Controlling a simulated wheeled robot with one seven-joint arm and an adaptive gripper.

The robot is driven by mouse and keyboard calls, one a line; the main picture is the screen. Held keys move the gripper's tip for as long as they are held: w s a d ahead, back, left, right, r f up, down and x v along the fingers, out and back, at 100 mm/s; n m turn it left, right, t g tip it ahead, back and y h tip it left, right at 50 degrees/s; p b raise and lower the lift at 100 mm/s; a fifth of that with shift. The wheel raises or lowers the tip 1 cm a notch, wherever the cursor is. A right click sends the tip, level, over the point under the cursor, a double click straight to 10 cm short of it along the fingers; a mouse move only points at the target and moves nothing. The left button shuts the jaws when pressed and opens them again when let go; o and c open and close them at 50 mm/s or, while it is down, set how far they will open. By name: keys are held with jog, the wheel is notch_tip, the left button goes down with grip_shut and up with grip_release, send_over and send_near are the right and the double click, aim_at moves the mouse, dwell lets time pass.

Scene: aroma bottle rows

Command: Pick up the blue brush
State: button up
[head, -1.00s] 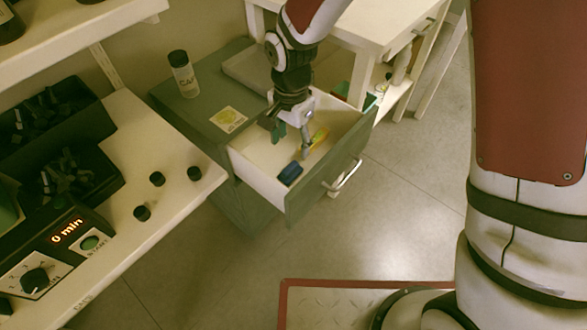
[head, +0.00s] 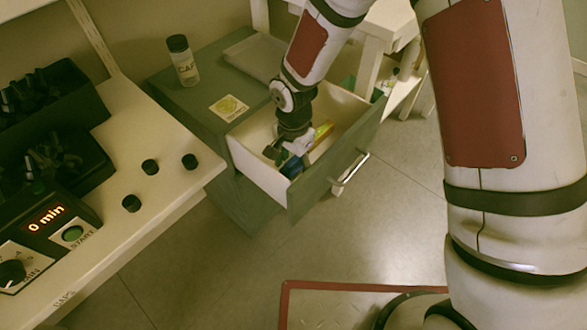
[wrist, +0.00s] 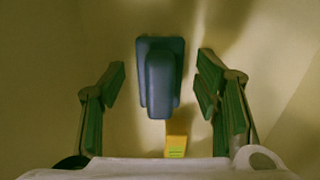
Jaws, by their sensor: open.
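The blue brush (wrist: 160,75) lies in the open drawer (head: 243,165), and the wrist view shows it between my two open fingers without either touching it. My gripper (wrist: 160,90) is open and points down into the drawer. In the head view the blue brush (head: 291,168) is partly hidden by my gripper (head: 286,158), near the drawer's front corner.
A yellow object (wrist: 176,145) lies in the drawer close to the brush. A capped bottle (head: 183,62) and a yellow-printed card (head: 229,107) stand and lie on the cabinet top. The drawer walls are close around my gripper. Several black caps (head: 150,167) sit on the left bench.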

aim_at(293, 160)
jog(key=shift+f, duration=0.3)
jog(key=shift+r, duration=0.1)
jog(key=c, duration=1.3)
notch_tip(293, 160, up, 10)
jog(key=p, duration=0.3)
jog(key=shift+p, duration=0.3)
